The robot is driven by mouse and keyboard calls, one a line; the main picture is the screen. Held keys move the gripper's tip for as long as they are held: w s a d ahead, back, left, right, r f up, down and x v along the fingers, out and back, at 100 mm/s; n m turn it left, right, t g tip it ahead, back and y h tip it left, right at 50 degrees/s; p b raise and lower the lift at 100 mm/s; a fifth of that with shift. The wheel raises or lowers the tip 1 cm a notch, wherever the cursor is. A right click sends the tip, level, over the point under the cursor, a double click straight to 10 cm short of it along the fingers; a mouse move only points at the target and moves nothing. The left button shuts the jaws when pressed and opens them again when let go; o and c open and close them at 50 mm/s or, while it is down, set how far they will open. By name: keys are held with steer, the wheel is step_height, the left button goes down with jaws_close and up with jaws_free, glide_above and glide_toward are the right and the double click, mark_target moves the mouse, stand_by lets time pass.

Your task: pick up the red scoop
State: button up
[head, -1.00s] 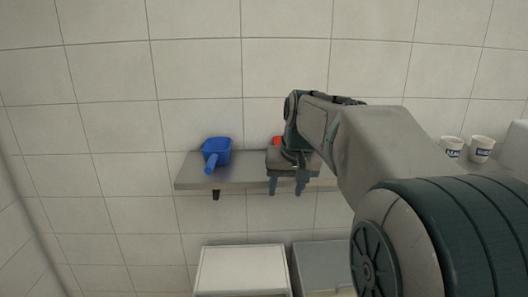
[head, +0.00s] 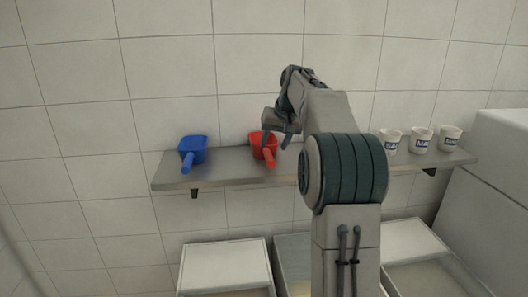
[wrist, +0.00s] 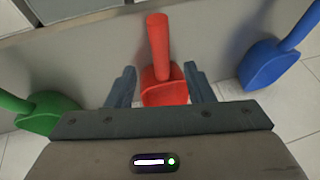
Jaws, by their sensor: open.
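My gripper is open, and a gap shows between the scoop and each finger. In the head view my gripper (head: 277,141) is over the red scoop and partly covers it. I cannot tell its exact height above the scoop.
A blue scoop (head: 193,150) sits left on the shelf. A green scoop (wrist: 45,113) shows in the wrist view; my arm seems to hide it from the head camera. Several labelled white cups (head: 421,140) stand at the shelf's right. White bins (head: 225,265) stand below.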

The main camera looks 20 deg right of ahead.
mark_target(269, 154)
steer(key=p+x, duration=0.1)
steer(key=x, duration=0.6)
steer(key=shift+w+f, duration=0.2)
steer(key=shift+w, duration=0.05)
steer(key=shift+c, duration=0.3)
jaws_close()
